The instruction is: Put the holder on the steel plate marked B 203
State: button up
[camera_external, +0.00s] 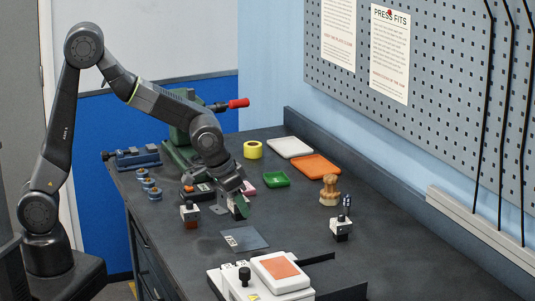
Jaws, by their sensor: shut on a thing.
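A flat grey steel plate (252,236) lies on the dark bench top, with a small pale label at its left end; the marking is too small to read. My gripper (238,206) is beyond the plate, a little above the bench. It is shut on a small block, which I take to be the holder (243,209); the fingers hide much of it. It is apart from the plate.
A white device with an orange-topped pad (280,271) stands in front of the plate. A green tray (276,179), an orange tray (315,167), yellow tape (252,149) and a wooden piece (329,190) lie behind. A green vise is at the back left.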

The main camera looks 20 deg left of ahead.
aim_at(239, 216)
jog(key=shift+f, duration=2)
jog(key=shift+f, duration=0.15)
jog(key=o, duration=1.2)
jog(key=shift+r, duration=0.25)
jog(key=v, duration=1.1)
jog(key=shift+s+a+r, duration=0.15)
jog(key=shift+r, duration=0.15)
